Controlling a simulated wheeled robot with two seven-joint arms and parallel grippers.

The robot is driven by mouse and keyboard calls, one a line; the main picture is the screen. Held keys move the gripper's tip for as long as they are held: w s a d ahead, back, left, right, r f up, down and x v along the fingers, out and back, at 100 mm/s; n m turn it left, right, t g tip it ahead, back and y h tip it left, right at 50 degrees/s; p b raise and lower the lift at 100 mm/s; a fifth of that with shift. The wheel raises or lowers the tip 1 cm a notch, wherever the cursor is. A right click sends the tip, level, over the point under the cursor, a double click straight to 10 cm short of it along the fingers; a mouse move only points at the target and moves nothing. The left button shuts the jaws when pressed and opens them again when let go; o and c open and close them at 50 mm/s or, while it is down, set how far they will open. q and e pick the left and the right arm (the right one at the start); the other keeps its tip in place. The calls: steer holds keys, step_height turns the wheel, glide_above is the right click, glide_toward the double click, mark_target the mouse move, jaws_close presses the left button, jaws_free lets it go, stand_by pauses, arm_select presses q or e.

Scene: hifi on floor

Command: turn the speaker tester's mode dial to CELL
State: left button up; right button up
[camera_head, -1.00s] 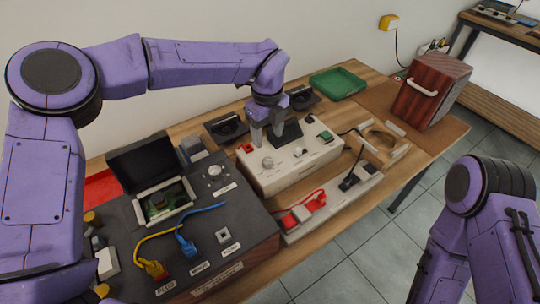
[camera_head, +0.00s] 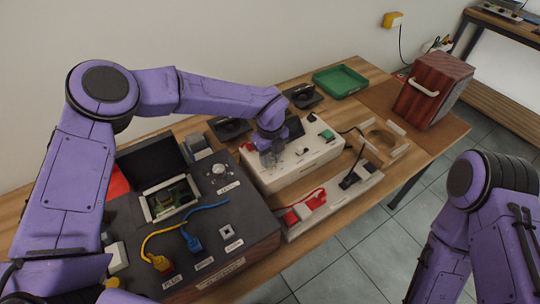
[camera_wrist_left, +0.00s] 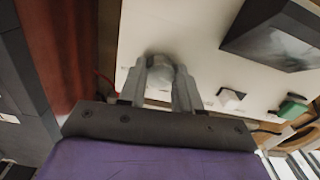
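The speaker tester is the cream box (camera_head: 290,168) in the middle of the bench. Its grey round mode dial (camera_wrist_left: 160,68) shows in the left wrist view between my fingertips. In the head view my gripper mostly covers it. My left gripper (camera_head: 270,158) is down at the left part of the panel; in the left wrist view its fingers (camera_wrist_left: 160,80) stand on either side of the dial. I cannot tell whether they press on it. The dial's setting and the CELL mark are not readable. My right arm shows at the right, but its gripper is out of view.
A dark screen (camera_wrist_left: 275,35) and a green button (camera_head: 327,135) sit on the same panel. A dark test box (camera_head: 250,232) with blue and yellow cables stands at left front. A power strip (camera_head: 330,208), green tray (camera_head: 340,82) and wooden speaker (camera_head: 433,92) are around it.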

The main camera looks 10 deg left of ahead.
arm_select(q)
steer(key=shift+m, duration=0.3)
steer(key=m, duration=0.3)
steer(key=shift+m, duration=0.4)
steer(key=m+p, duration=0.1)
steer(key=m, duration=0.3)
steer(key=shift+r+m, duration=0.1)
steer(key=shift+m, duration=0.2)
steer(key=m+p, duration=0.1)
steer(key=m, duration=0.7)
steer(key=shift+w+p, duration=0.1)
steer(key=shift+p, duration=0.3)
steer(key=shift+m, duration=0.5)
steer(key=o, duration=1)
